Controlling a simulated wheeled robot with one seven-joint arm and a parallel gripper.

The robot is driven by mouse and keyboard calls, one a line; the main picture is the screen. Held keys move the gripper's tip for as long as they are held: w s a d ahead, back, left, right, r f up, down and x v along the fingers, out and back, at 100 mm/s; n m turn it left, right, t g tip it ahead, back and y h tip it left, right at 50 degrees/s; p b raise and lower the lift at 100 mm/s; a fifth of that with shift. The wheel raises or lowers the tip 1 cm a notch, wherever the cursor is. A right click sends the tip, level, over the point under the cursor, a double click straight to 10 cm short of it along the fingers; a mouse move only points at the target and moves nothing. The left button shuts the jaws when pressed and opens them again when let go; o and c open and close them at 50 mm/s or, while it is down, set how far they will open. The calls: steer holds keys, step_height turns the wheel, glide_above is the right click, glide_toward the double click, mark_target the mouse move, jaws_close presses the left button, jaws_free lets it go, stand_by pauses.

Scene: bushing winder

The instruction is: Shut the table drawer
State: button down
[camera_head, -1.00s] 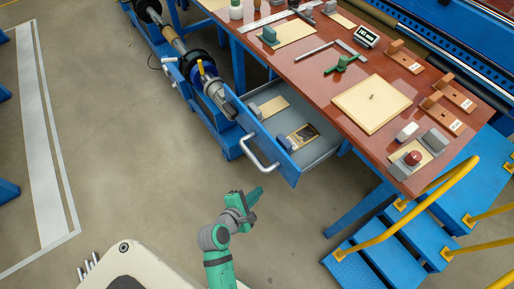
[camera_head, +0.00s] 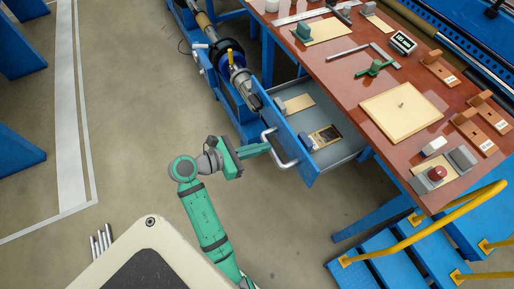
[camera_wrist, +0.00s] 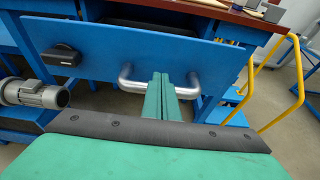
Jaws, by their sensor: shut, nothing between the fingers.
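The table drawer (camera_head: 328,153) is pulled out from under the red-brown tabletop (camera_head: 347,92). Its blue front panel carries a silver bar handle (camera_head: 272,150), which also shows in the wrist view (camera_wrist: 126,80). My gripper (camera_head: 267,148) is shut and empty, with its green fingers pointing at the handle. In the wrist view, my fingers (camera_wrist: 160,86) are pressed together in front of the middle of the handle, between its two end posts. They hide the handle's middle, and I cannot tell whether they touch it.
The drawer holds a dark-framed item (camera_head: 325,136) and small boards. Blue steps with yellow rails (camera_head: 450,215) stand right of the drawer. A motor (camera_head: 240,82) and shaft unit are at its left. Open floor (camera_head: 130,130) lies to the left.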

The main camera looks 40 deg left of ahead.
mark_target(287, 142)
steer(key=x, duration=0.6)
steer(key=shift+a, duration=0.1)
steer(key=shift+w, duration=0.15)
